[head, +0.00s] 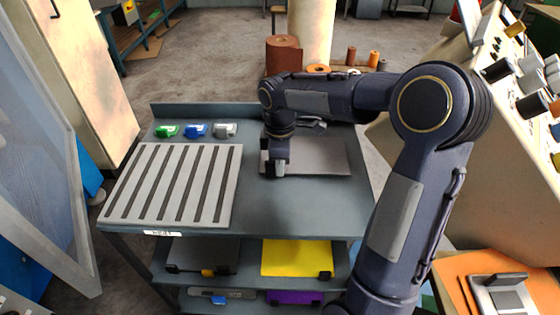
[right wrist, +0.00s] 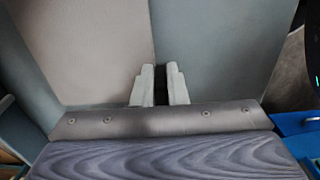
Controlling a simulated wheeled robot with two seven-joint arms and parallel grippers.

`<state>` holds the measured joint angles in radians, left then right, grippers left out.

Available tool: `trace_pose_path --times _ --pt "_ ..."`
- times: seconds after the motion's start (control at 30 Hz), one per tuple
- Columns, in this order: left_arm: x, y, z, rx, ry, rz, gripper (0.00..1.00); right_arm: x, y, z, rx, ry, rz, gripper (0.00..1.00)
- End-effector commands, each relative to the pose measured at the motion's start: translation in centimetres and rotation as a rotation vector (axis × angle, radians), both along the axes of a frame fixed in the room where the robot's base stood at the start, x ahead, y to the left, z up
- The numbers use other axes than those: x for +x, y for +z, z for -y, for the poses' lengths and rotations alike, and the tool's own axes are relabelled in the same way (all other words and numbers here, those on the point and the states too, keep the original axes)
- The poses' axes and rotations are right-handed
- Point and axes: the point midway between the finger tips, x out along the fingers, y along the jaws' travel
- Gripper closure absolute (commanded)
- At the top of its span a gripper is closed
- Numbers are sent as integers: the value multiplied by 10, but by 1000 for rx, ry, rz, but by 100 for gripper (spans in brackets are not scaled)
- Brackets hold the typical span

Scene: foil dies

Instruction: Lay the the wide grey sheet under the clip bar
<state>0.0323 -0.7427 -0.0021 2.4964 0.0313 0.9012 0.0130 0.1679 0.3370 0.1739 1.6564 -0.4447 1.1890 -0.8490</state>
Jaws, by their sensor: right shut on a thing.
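A wide grey sheet (head: 325,157) lies flat on the right part of the blue-grey table top in the head view. My right gripper (head: 280,168) is at the sheet's left end, pointing down. In the right wrist view the fingers (right wrist: 160,84) are close together at the straight edge of the pale grey sheet (right wrist: 95,45), shut on it. The fingertips are partly hidden in the head view. I cannot make out a clip bar for certain; a grey plate with a dark bar (head: 498,278) lies on an orange board at lower right. My left gripper is not in view.
A slotted grey board (head: 170,185) covers the table's left side. Green (head: 167,131), blue (head: 195,130) and grey (head: 225,130) clips stand behind it. Shelves below hold a dark sheet (head: 203,254), a yellow sheet (head: 296,257) and a purple one (head: 294,297). The table's front middle is clear.

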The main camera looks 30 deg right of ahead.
Motion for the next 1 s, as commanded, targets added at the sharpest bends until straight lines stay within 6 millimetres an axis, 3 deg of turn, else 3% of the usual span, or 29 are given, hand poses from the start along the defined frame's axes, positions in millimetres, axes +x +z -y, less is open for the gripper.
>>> trace_pose_path --times 1.0 --pt "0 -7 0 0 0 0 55 0 -12 0 0 0 0 100"
